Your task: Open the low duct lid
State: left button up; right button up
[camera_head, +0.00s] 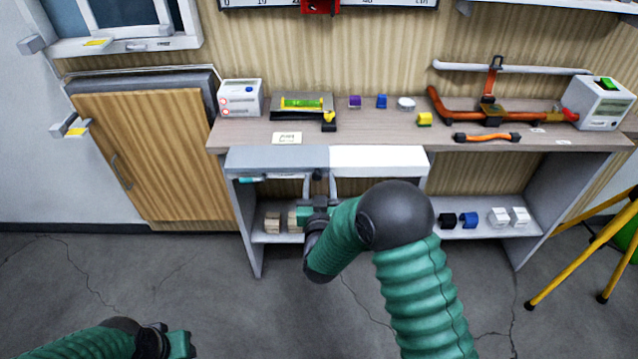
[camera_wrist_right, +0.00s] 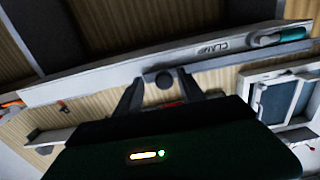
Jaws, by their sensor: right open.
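A grey panel (camera_head: 277,160) on the left of the bench front looks like the low duct lid, though I cannot be sure. In the right wrist view its pale edge strip (camera_wrist_right: 120,78) carries the word CLAMP and a teal piece (camera_wrist_right: 280,37). A dark round knob (camera_wrist_right: 163,80) sits on that strip. My right gripper (camera_head: 318,184) is below the panel's right end. Its open fingers (camera_wrist_right: 160,92) stand on either side of the knob; contact cannot be told. My left gripper (camera_head: 180,343) is low at the left, apart from the bench; its jaw opening is unclear.
A white panel (camera_head: 378,158) adjoins on the right. The lower shelf (camera_head: 490,231) holds small blocks. The bench top (camera_head: 375,135) carries a level, blocks, pipes and two boxes. A wooden cabinet (camera_head: 150,150) stands left and a yellow tripod (camera_head: 585,260) right. The floor before the bench is clear.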

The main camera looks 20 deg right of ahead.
jog(key=shift+a, duration=0.25)
jog(key=shift+a+r, duration=0.1)
jog(key=shift+a, duration=0.15)
jog(key=c, duration=0.5)
jog(key=shift+s+d, duration=0.1)
jog(key=shift+d, duration=0.1)
grip_shut()
